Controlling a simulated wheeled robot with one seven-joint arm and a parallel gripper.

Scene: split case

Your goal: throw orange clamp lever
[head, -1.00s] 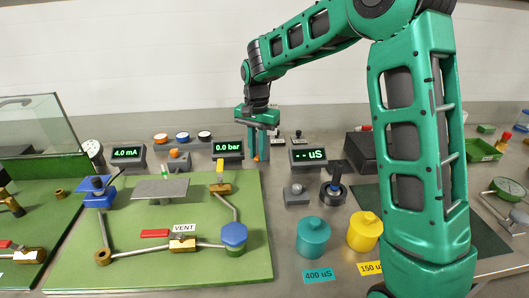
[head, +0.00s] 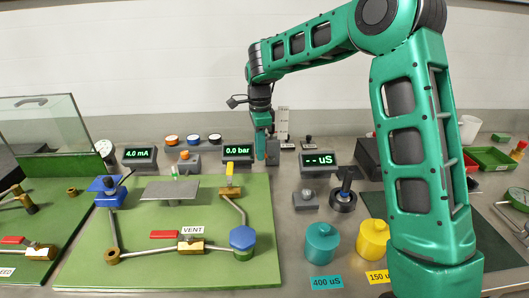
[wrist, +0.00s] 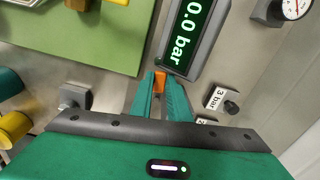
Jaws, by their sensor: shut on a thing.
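My gripper (head: 261,155) points down at the back of the bench, just right of the 0.0 bar display (head: 238,152). In the wrist view, my gripper (wrist: 160,90) is shut on the orange clamp lever (wrist: 159,82), and only a small orange piece shows between the two green fingertips. In the head view the lever is hidden behind the fingers. The clamp's body and the lever's exact angle cannot be made out.
The 0.0 bar display stands close beside the fingers. Small levers labelled 2 and 3 (wrist: 231,107) are to their right in the wrist view. A green panel (head: 160,265) with pipes and valves lies at front left. Teal (head: 321,243) and yellow (head: 372,240) jars stand at front right.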

